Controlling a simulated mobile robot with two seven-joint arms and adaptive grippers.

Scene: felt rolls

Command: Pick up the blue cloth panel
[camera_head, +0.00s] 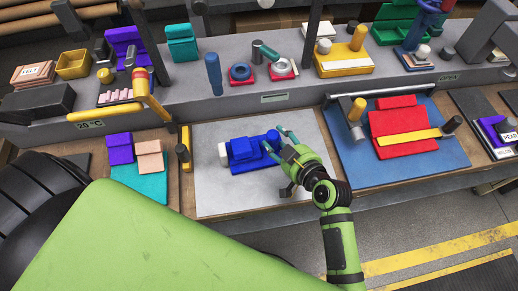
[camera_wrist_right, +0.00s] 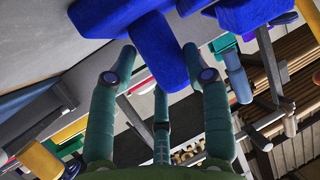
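The blue cloth panel (camera_head: 240,150) lies folded on the pale grey mat (camera_head: 220,195) in the middle of the table. A blue roll-like end is at its right and a white round piece (camera_head: 223,153) at its left. My right gripper (camera_head: 273,140) is at the right side of the blue cloth, its fingers spread. In the right wrist view, a blue block-like part (camera_wrist_right: 165,55) shows between and beyond the open fingertips; whether they touch it cannot be told. My left gripper is not in view.
A red folded cloth (camera_head: 400,122) with a yellow strip lies on a blue mat (camera_head: 350,165) to the right. Purple (camera_head: 119,149) and pink pieces sit on a teal cloth (camera_head: 145,188) to the left. A grey raised shelf (camera_head: 200,105) with rolls and trays runs behind.

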